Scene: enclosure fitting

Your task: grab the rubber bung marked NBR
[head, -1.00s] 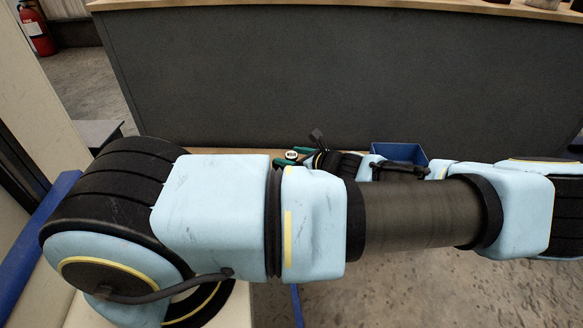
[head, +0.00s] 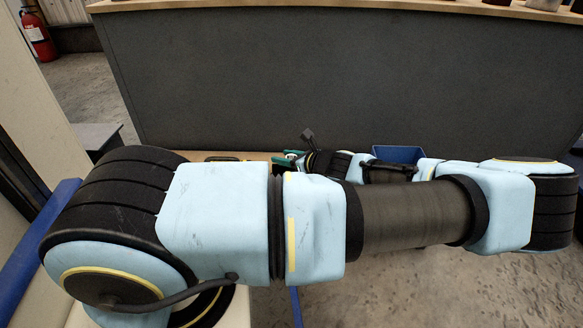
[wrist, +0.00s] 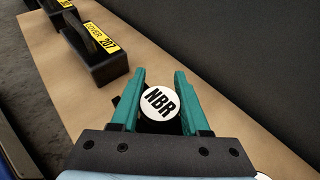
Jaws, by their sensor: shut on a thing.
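The rubber bung marked NBR (wrist: 160,102) shows a round white top with black letters in the wrist view. My gripper (wrist: 160,98) has its two teal fingers on either side of the bung and is shut on it. The bung's lower part is hidden below its top. In the head view my gripper (head: 290,157) is small, at the far side of my arm, and mostly hidden behind it.
A black handled block labelled COVER 207 (wrist: 95,50) stands on the wooden surface (wrist: 62,72), up and left of the bung. A blue bin (head: 399,153) is right of my gripper in the head view. A dark grey panel (head: 330,80) rises behind.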

